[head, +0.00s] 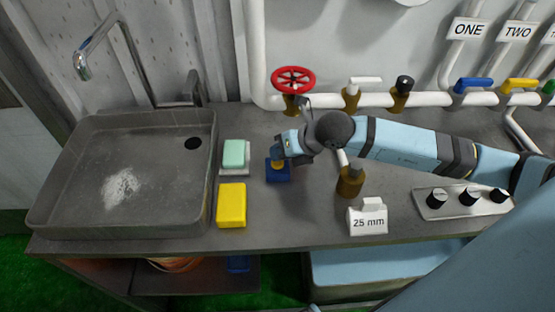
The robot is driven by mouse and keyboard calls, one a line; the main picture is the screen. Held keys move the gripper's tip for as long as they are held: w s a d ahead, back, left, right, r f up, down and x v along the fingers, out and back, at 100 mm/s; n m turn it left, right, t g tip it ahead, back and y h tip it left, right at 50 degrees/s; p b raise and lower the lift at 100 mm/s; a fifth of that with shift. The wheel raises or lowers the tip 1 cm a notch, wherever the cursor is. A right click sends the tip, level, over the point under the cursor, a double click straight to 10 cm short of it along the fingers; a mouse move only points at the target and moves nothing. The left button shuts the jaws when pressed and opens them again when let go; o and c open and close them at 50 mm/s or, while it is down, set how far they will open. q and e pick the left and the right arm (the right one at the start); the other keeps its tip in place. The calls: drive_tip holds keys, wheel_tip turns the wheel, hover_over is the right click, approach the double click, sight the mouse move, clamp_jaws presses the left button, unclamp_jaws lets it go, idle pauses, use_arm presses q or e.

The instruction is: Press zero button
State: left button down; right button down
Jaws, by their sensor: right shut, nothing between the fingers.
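My right arm reaches in from the right across the counter. My left gripper is not in view.
A yellow sponge (231,205) and a mint-green block (234,154) lie left of the box, beside the sink (75,211). A red valve wheel (293,79) stands behind my gripper. A brass fitting (350,183), a "25 mm" sign (368,218) and a knob panel (463,203) stand to the right.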

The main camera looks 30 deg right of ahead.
idle(0.4)
drive_tip(key=shift+r+p, duration=0.4)
drive_tip(key=shift+r, duration=0.5)
drive_tip(key=shift+r, duration=0.1)
drive_tip(key=shift+r+p, duration=0.5)
drive_tip(key=shift+r, duration=0.2)
drive_tip(key=shift+r+p, duration=0.9)
drive_tip(key=shift+r, duration=0.85)
